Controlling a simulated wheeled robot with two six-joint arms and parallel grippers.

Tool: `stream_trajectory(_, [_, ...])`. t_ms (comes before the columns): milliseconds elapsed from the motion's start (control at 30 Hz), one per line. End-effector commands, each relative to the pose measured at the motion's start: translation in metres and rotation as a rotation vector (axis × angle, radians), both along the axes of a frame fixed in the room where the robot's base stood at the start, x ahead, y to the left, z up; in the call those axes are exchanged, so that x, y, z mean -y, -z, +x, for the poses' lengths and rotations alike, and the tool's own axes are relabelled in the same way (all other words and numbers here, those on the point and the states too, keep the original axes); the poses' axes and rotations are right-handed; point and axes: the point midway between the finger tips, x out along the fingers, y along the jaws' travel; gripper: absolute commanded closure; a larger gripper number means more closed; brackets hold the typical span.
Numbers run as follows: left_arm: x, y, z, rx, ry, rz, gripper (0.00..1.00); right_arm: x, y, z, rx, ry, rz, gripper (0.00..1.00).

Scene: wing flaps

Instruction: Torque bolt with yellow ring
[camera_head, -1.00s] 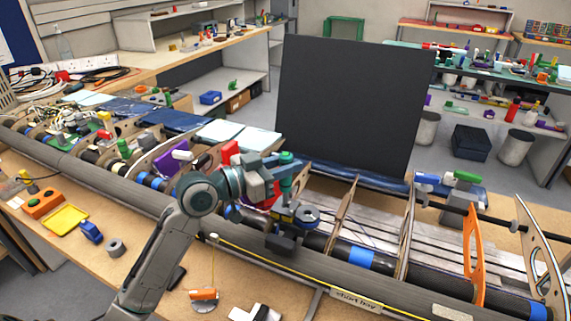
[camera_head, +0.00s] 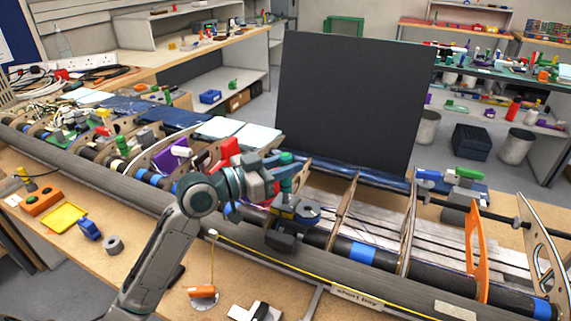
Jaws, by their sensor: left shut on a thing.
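My left gripper (camera_head: 287,214) is over the wing's front spar in the head view, shut on a tool with a green upright part (camera_head: 287,184) and a dark blue disc-shaped part (camera_head: 308,211). The tool stands roughly upright among the ribs of the open wing frame (camera_head: 345,212). The tool's lower end and whatever lies beneath it are hidden by the gripper and spar. I cannot make out a bolt with a yellow ring. My right gripper is not in view.
A large black panel (camera_head: 345,100) stands behind the wing. A yellow tray (camera_head: 63,218), a grey roll (camera_head: 114,245) and an orange-based stand (camera_head: 202,291) are on the front bench. A blue and green device (camera_head: 455,180) sits at the right. An orange rib (camera_head: 475,255) rises there.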

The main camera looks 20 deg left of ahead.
Motion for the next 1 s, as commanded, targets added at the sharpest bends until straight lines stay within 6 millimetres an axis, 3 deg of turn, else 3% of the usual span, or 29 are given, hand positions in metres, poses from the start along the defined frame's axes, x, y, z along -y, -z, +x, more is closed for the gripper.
stream_trajectory(567, [0.0,0.019,0.0,0.001,0.0,-0.001,1.0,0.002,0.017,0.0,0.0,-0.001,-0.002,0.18])
stream_trajectory(1000, [0.0,0.021,0.0,-0.002,0.001,0.0,1.0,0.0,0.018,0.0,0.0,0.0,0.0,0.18])
